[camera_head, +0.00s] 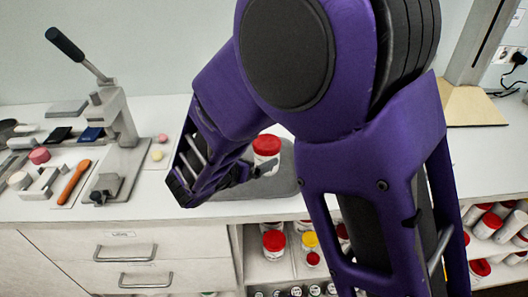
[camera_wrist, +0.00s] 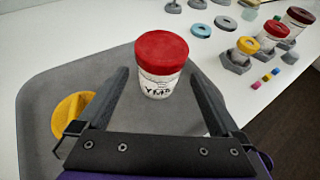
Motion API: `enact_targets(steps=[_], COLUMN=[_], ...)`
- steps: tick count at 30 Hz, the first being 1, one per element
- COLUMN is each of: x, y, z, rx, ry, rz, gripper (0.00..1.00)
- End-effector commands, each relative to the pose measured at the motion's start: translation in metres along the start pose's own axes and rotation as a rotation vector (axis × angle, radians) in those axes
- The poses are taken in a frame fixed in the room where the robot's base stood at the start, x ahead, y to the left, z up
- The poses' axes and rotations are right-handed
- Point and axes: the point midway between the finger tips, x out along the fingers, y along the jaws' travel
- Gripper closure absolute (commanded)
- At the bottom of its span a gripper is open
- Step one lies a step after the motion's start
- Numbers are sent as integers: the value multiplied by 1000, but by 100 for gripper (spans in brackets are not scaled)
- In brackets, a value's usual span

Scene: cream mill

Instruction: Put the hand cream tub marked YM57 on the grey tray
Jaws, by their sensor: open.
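A white tub with a red lid (camera_wrist: 162,62) stands upright on the grey tray (camera_wrist: 50,85); its label reads YM5, with the last character not clear. The tub (camera_head: 266,146) also shows on the tray (camera_head: 280,184) in the head view, partly behind my arm. My gripper (camera_wrist: 158,74) is open, its fingers on either side of the tub and apart from it in the wrist view. In the head view my gripper (camera_head: 240,172) is low beside the tub, partly hidden by my own arm.
A yellow round thing (camera_wrist: 72,116) shows beside the left finger, partly hidden. Several tubs and small parts, including a yellow-lidded tub (camera_wrist: 246,46), stand right of the tray. A lever press (camera_head: 118,130) stands left on the counter. Shelves below hold red-lidded tubs (camera_head: 274,242).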

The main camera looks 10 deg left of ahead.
Motion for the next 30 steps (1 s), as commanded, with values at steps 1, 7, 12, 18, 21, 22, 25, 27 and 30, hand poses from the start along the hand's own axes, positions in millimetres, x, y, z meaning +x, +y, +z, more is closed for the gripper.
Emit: enact_targets(steps=[1, 7, 12, 18, 21, 22, 25, 27, 30], x=[-13, -44, -54, -56, -55, -55, -55, -54, -51], y=[2, 1, 0, 0, 0, 0, 0, -2, -9], z=[1, 0, 0, 0, 0, 0, 0, 1, 2], rx=[0, 0, 0, 0, 0, 0, 1, 12, 60], ry=[-1, 0, -1, 0, 0, 0, 0, 4, 21], rz=[5, 2, 0, 0, 0, 0, -1, -10, -48], gripper=[0, 0, 0, 0, 0, 0, 0, 0, 0])
